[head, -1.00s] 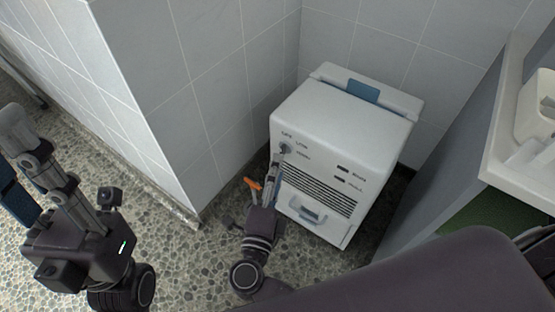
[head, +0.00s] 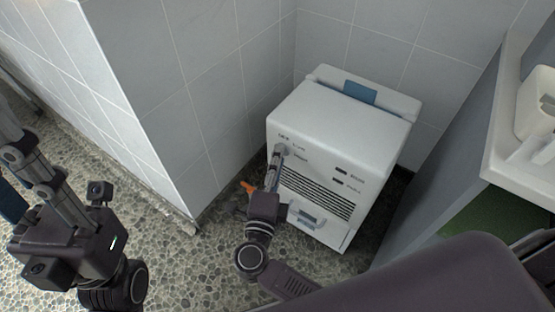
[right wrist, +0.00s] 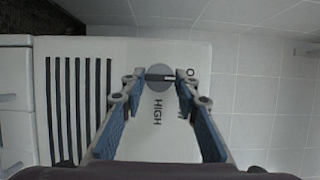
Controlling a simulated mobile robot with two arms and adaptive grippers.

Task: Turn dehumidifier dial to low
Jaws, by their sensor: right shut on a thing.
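The white dehumidifier (head: 338,122) stands on the floor in the tiled corner. Its round grey dial (right wrist: 160,71) is at the upper left of the front panel in the head view. My right gripper (right wrist: 161,79) is shut on the dial, one fingertip on each side. In the right wrist view the dial's pale mark points right, roughly toward the partly hidden OFF label. The HIGH label (right wrist: 158,111) is clear; LOW is mostly hidden by a finger. My left gripper (head: 22,185) is at the left edge, its fingers apart and partly cut off, away from the dehumidifier.
Tiled walls (head: 205,70) stand close on the left and behind the dehumidifier. A grey-sided counter with a white top (head: 505,150) stands at the right. An orange thing (head: 249,187) lies behind my right gripper. Pebbled floor is open in front.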

